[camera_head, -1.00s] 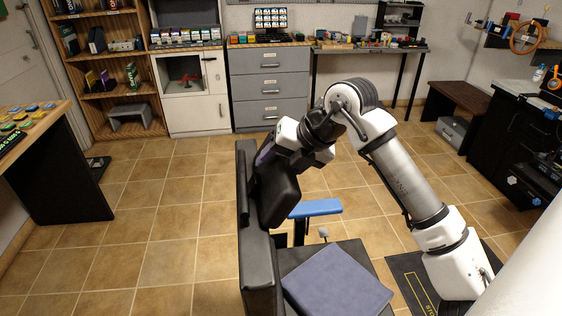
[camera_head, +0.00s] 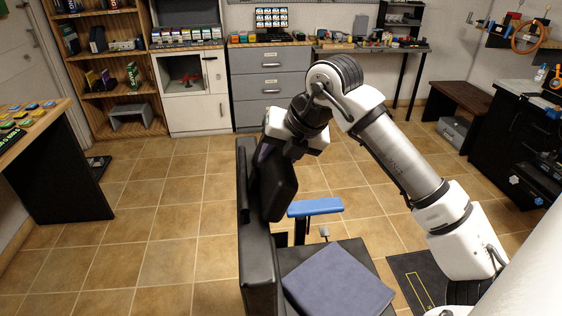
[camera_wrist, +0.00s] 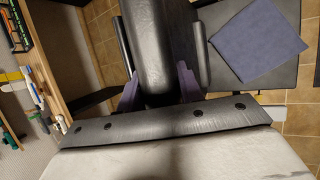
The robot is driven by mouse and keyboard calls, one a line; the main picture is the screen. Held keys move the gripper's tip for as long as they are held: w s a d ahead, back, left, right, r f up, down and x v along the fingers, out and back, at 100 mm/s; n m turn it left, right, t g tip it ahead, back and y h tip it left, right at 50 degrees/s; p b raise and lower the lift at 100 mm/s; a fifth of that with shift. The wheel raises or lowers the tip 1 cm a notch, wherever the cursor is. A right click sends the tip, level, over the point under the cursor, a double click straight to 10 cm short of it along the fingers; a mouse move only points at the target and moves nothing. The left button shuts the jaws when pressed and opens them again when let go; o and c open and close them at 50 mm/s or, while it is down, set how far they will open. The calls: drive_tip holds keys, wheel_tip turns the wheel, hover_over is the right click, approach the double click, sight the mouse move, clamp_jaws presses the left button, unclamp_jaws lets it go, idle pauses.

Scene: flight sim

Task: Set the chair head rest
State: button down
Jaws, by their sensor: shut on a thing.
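The chair's black backrest (camera_head: 258,235) stands upright and is seen nearly edge-on in the head view. The blue-grey seat cushion (camera_head: 338,281) lies to its right and also shows at the upper right of the wrist view (camera_wrist: 256,38). My gripper (camera_head: 266,152) has purple fingers and is shut on the black head rest (camera_head: 278,187). The head rest is tilted, beside the upper backrest on the seat side. In the wrist view the head rest (camera_wrist: 157,42) sits between my fingers (camera_wrist: 158,88). Whether it touches the backrest is hidden.
A dark-sided table (camera_head: 65,170) stands at the left. Grey drawers (camera_head: 270,88) and shelves line the back wall. The tiled floor (camera_head: 180,225) left of the chair is clear.

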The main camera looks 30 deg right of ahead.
sight(263, 166)
drive_tip(key=shift+w+a+r+g+h+b, duration=0.2)
drive_tip(key=shift+a+r+g+h+b, duration=0.15)
drive_tip(key=shift+h+b, duration=0.25)
drive_tip(key=shift+w+a+r+b, duration=0.3)
drive_tip(key=shift+a+r+b, duration=0.05)
drive_tip(key=shift+r+b, duration=0.15)
drive_tip(key=c, duration=2.2)
unclamp_jaws()
drive_tip(key=shift+w+a+r, duration=0.2)
drive_tip(key=shift+a+r, duration=0.25)
drive_tip(key=shift+a, duration=0.15)
drive_tip(key=c, duration=2.2)
unclamp_jaws()
drive_tip(key=c, duration=2.2)
unclamp_jaws()
drive_tip(key=c, duration=1.1)
unclamp_jaws()
drive_tip(key=shift+c, duration=0.2)
drive_tip(key=shift+o, duration=1.1)
drive_tip(key=shift+a, duration=0.1)
